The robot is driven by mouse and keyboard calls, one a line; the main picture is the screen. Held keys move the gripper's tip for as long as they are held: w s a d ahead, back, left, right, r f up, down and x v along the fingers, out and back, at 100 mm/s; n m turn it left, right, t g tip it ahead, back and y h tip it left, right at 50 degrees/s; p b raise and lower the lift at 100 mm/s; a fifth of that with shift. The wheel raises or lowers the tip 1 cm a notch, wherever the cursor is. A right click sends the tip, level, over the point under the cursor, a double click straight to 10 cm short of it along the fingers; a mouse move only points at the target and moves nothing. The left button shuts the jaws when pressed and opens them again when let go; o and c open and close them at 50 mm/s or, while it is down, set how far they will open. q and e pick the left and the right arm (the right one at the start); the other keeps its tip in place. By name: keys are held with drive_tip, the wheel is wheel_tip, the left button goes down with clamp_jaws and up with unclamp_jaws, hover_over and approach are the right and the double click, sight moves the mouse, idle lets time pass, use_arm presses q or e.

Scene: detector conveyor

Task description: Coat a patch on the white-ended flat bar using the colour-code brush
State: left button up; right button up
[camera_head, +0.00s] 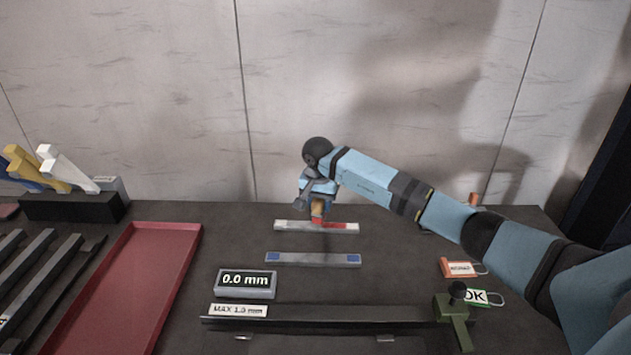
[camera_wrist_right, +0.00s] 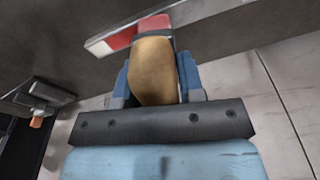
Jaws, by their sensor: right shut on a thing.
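The white-ended flat bar (camera_head: 294,226) lies on the dark table, below my right gripper. A red patch (camera_head: 336,225) covers part of it right of its middle. My right gripper (camera_head: 318,196) is shut on the brush (camera_wrist_right: 153,72), whose tan wooden handle fills the space between the blue fingers in the right wrist view. In the head view the brush points down at the bar next to the red patch; its tip seems to touch the bar, though the bristles are mostly hidden. The bar also shows in the right wrist view (camera_wrist_right: 104,44). My left gripper is out of view.
A blue-ended bar (camera_head: 312,260) lies in front. Nearer are a 0.0 mm display (camera_head: 246,283) and a dark rail (camera_head: 330,318) with a green clamp (camera_head: 452,315). A red tray (camera_head: 130,285) and a tool holder (camera_head: 70,207) stand left; tags (camera_head: 461,268) lie right.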

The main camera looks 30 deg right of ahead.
drive_tip(key=shift+s+d+r+p, duration=0.15)
drive_tip(key=shift+r+p, duration=0.1)
drive_tip(key=shift+r, duration=0.3)
drive_tip(key=shift+s+r+p, duration=0.1)
drive_tip(key=shift+r+p, duration=0.1)
drive_tip(key=shift+r, duration=0.3)
drive_tip(key=shift+w+r+p, duration=0.1)
drive_tip(key=shift+r+p, duration=0.4)
drive_tip(key=shift+r, duration=0.15)
wheel_tip(320, 180, up, 2)
drive_tip(key=shift+r+p, duration=0.1)
drive_tip(key=shift+p, duration=0.55)
drive_tip(key=shift+r, duration=0.1)
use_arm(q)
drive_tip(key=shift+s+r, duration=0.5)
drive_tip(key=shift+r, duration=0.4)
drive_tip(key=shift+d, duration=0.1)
